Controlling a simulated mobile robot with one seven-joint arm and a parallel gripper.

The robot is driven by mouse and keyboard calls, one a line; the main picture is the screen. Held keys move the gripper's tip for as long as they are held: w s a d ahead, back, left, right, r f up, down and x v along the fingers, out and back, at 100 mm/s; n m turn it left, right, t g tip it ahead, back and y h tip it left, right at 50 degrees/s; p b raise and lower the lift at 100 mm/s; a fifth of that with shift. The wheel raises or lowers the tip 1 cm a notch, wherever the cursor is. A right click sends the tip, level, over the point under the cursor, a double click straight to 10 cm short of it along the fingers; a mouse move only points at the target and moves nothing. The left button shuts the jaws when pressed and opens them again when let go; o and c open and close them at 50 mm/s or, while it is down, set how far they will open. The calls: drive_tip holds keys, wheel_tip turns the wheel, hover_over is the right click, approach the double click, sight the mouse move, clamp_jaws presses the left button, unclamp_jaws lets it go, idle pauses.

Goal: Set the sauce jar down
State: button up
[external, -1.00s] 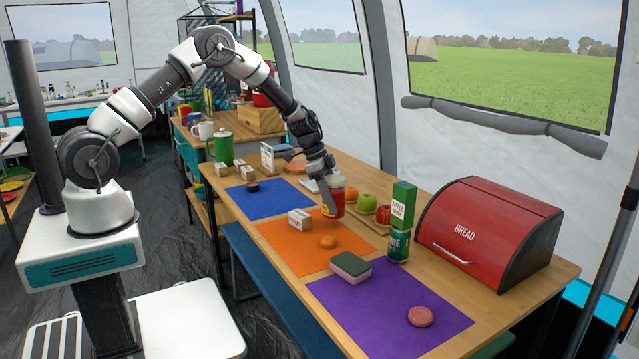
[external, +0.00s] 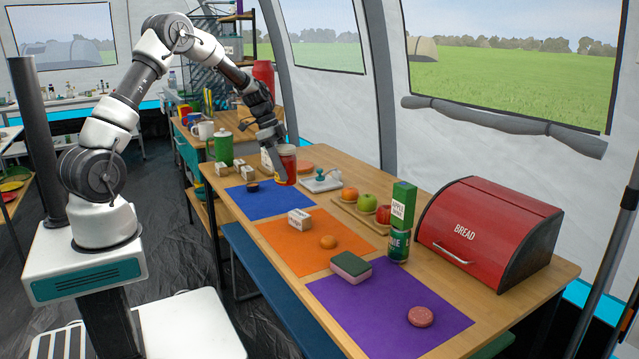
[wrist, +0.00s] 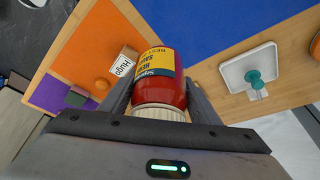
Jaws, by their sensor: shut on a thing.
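The sauce jar (external: 287,161) is red with a yellow and blue label and a pale lid. My gripper (external: 279,170) is shut around it, in the external view near the back edge of the blue mat (external: 272,205). In the wrist view the jar (wrist: 158,65) sits between the two fingers, lid end toward my gripper. Behind it show the blue mat (wrist: 215,20) and the orange mat (wrist: 85,55). I cannot tell whether the jar's base touches the table; it looks held a little above it. Part of the jar is hidden by the fingers.
A white tray with a teal-handled item (external: 321,180) stands just right of the jar. A small dark round thing (external: 252,187) lies on the blue mat. Labelled blocks (external: 247,172) stand to the left. A white block (external: 299,219) and an orange item (external: 328,241) lie on the orange mat.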

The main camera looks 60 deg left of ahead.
drive_tip(key=s+a+b, duration=0.2)
drive_tip(key=s+a, duration=0.6)
drive_tip(key=s, duration=0.1)
drive_tip(key=f+b, duration=0.1)
drive_tip(key=f, duration=0.5)
drive_tip(key=f+b, duration=0.1)
drive_tip(key=f, duration=0.2)
drive_tip(key=shift+s+a+f+b, duration=0.1)
drive_tip(key=shift+a+f+b, duration=0.15)
drive_tip(key=shift+f+b, duration=0.15)
drive_tip(key=shift+f, duration=0.1)
drive_tip(key=shift+f, duration=0.1)
drive_tip(key=o, duration=1.6)
drive_tip(key=shift+c, duration=0.2)
